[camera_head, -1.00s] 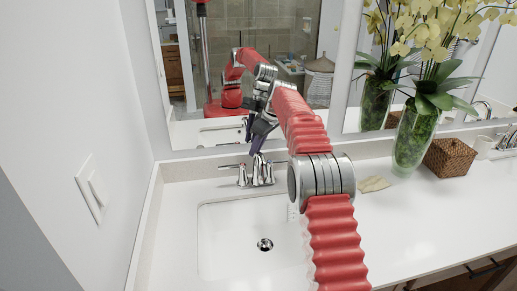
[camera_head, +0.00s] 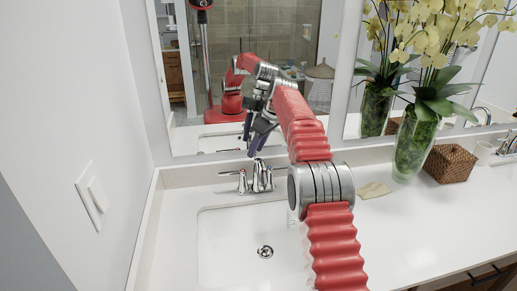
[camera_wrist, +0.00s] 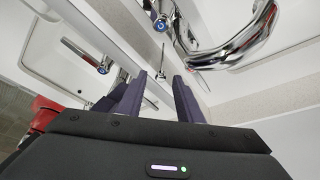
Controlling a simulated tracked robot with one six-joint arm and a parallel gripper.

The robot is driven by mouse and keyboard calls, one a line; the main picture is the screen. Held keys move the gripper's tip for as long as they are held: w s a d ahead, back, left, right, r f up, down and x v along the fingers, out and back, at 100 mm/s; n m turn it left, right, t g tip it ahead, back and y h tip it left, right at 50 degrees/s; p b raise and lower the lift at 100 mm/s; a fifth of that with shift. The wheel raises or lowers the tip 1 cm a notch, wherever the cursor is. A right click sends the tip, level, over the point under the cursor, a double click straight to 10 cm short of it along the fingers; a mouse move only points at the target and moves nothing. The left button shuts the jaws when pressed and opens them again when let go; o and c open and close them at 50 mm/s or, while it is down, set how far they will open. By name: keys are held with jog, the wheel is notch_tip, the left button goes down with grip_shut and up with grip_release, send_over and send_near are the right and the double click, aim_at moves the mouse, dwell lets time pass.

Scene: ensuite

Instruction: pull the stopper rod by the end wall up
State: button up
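The chrome faucet (camera_head: 258,178) stands behind the white sink (camera_head: 215,245); its curved spout (camera_wrist: 240,42) and a blue-capped handle (camera_wrist: 163,20) show in the wrist view. A thin chrome rod with a small end (camera_wrist: 160,73) appears between my fingertips in the wrist view; I cannot tell whether it is the stopper rod or its mirror reflection. The head view does not show the rod clearly. My gripper (camera_head: 256,151) is above and behind the faucet, close to the mirror. Its purple fingers (camera_wrist: 160,82) are apart, with nothing visibly held.
The mirror (camera_head: 195,100) rises just behind the faucet and reflects my arm. The side wall (camera_head: 75,100) stands left of the counter (camera_head: 400,225). A glass vase with orchids (camera_head: 415,140), a wicker basket (camera_head: 450,163) and a folded cloth (camera_head: 374,190) are to the right.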

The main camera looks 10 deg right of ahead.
jog(key=v, duration=0.7)
jog(key=shift+r, duration=0.15)
dwell(0.4)
